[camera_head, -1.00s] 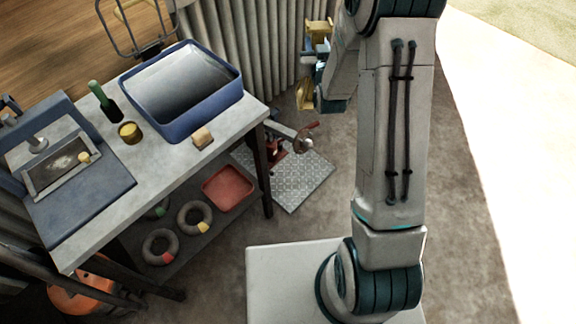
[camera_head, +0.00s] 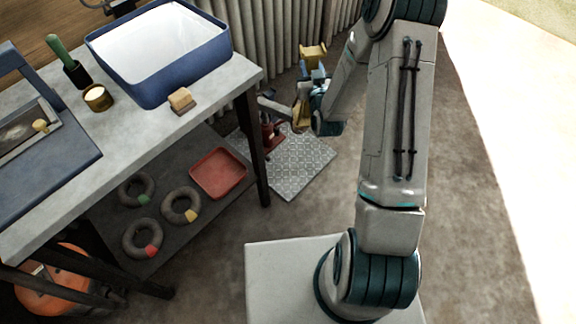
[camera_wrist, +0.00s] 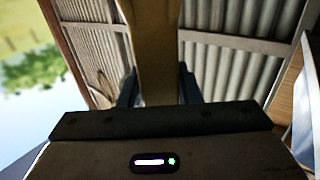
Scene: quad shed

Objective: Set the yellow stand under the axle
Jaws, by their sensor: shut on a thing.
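My gripper (camera_head: 313,72) is shut on the yellow stand (camera_head: 312,52), whose upper part shows above the fingers and lower part below them. In the wrist view the stand (camera_wrist: 158,45) is a tan-yellow bar between the two dark fingers. The axle (camera_head: 272,106) is a grey bar reaching out from behind the table leg. The stand's lower part overlaps the axle's outer end in the head view; I cannot tell whether they touch. A red jack-like thing (camera_head: 268,135) stands below the axle, partly hidden. The stand's foot is hard to make out.
A patterned metal plate (camera_head: 305,165) lies on the floor below the axle. The workbench (camera_head: 215,100) with a blue basin (camera_head: 160,85) stands left; its lower shelf holds a red tray (camera_head: 218,172) and several rings. Corrugated wall (camera_head: 275,50) is behind. Floor to the right is open.

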